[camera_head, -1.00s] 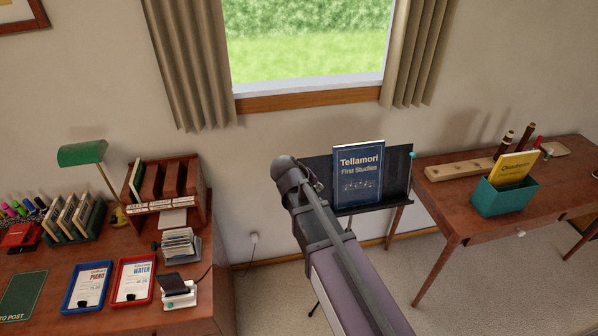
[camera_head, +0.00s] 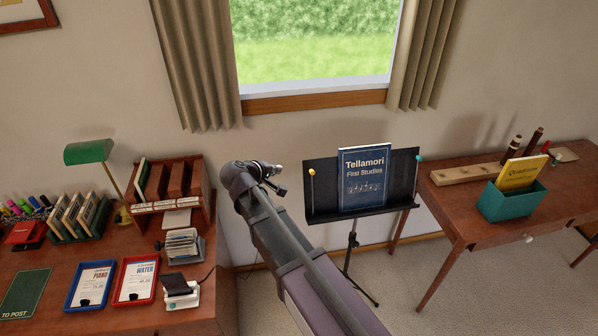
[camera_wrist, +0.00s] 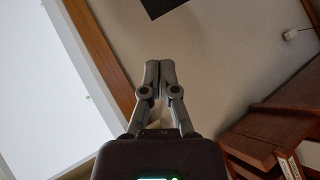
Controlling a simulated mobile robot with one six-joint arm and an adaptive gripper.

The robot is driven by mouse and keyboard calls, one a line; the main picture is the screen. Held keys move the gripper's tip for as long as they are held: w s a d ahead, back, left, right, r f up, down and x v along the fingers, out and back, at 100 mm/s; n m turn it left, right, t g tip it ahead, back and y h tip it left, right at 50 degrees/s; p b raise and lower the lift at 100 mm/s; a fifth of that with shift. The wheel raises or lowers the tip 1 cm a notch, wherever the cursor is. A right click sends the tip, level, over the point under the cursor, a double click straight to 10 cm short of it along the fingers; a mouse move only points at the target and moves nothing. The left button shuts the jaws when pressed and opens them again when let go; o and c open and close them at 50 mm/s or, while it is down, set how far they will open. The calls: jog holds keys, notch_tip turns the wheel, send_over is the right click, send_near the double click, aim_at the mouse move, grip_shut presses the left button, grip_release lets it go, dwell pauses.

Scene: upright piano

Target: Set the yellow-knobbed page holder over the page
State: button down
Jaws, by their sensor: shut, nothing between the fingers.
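The music stand (camera_head: 322,200) holds an upright dark blue book, "Tellamori First Studies" (camera_head: 364,178). The yellow-knobbed page holder (camera_head: 311,173) stands upright at the left side of the stand, beside the book and clear of its cover. A teal-knobbed page holder (camera_head: 418,159) is at the stand's right edge. My gripper (camera_head: 280,178) is in the air to the left of the yellow knob, apart from it. In the wrist view my gripper (camera_wrist: 160,64) has its fingers together with nothing between them. A dark corner, perhaps of the stand, shows at that view's top.
A desk (camera_head: 140,318) at left carries trays, a lamp (camera_head: 88,152) and a wooden rack (camera_head: 178,185). At right, a table (camera_head: 455,205) bears a teal box (camera_head: 512,202) with a yellow book. The window (camera_head: 315,45) and wall are behind the stand.

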jog(key=shift+w+f, duration=0.1)
jog(key=shift+s+d+b+x, duration=0.35)
jog(key=shift+b+x, duration=0.75)
jog(key=shift+x, duration=1)
jog(key=shift+s+d+b+x, duration=0.2)
jog(key=shift+d+b+x, duration=0.25)
jog(key=shift+b+x, duration=1.2)
jog(key=shift+s+d+b+x, duration=0.25)
jog(key=shift+d+b+x, duration=0.3)
jog(key=shift+x, duration=2)
jog(key=shift+a+f, duration=0.15)
